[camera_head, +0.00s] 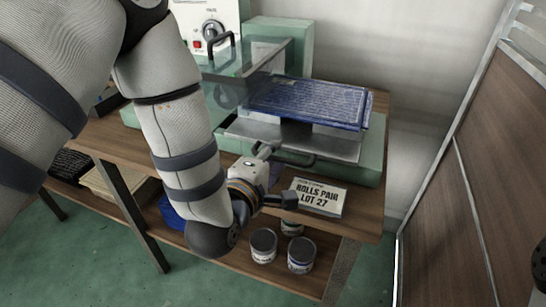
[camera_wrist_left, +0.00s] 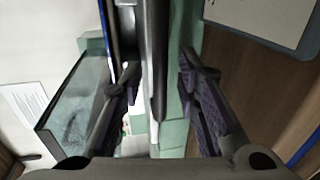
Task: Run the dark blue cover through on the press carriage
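A dark bar handle (camera_head: 297,160) sticks out from the carriage's front edge. My left gripper (camera_head: 277,174) is open just in front of this handle. In the left wrist view, my two fingers (camera_wrist_left: 158,75) stand apart with a dark grey bar (camera_wrist_left: 155,50) running between them. I see no clear contact on both sides. A thin blue edge (camera_wrist_left: 106,25), likely the cover's, shows beyond.
A clear guard (camera_head: 245,62) and a white control box (camera_head: 212,28) stand behind and left of the carriage. A sign reading "ROLLS PAIR LOT 27" (camera_head: 318,197) sits on the wooden bench's front right. Several cans (camera_head: 263,246) stand on the lower shelf. A brown panel (camera_head: 480,170) rises at right.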

